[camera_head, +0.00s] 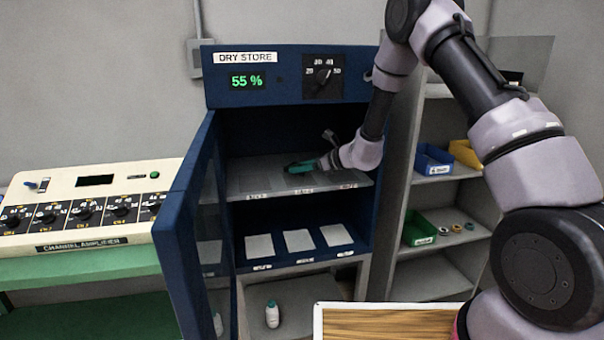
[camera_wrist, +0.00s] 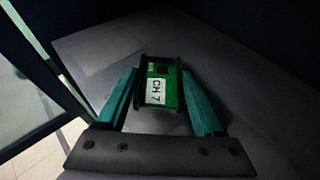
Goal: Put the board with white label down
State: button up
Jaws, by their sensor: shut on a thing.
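The green board with a white label reading CH 7 (camera_wrist: 162,91) sits between the two teal fingers of my gripper (camera_wrist: 159,76) in the wrist view. My gripper is shut on it, above or on a grey shelf surface; I cannot tell whether the board touches it. In the head view my gripper (camera_head: 303,166) reaches into the open dark blue dry store cabinet (camera_head: 290,52), at the upper shelf (camera_head: 245,185). The board itself cannot be made out there.
The cabinet door (camera_head: 188,235) stands open on the left. The lower shelf has three pale pads (camera_head: 299,240). A channel amplifier (camera_head: 85,205) is on a green bench at left. Shelves with a blue bin (camera_head: 433,160) and a green bin (camera_head: 418,230) are at right.

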jog(key=shift+f, duration=0.95)
jog(key=shift+w+f, duration=0.2)
jog(key=shift+w, duration=0.05)
jog(key=shift+f, duration=0.15)
jog(key=o, duration=1.3)
jog(key=shift+o, duration=0.2)
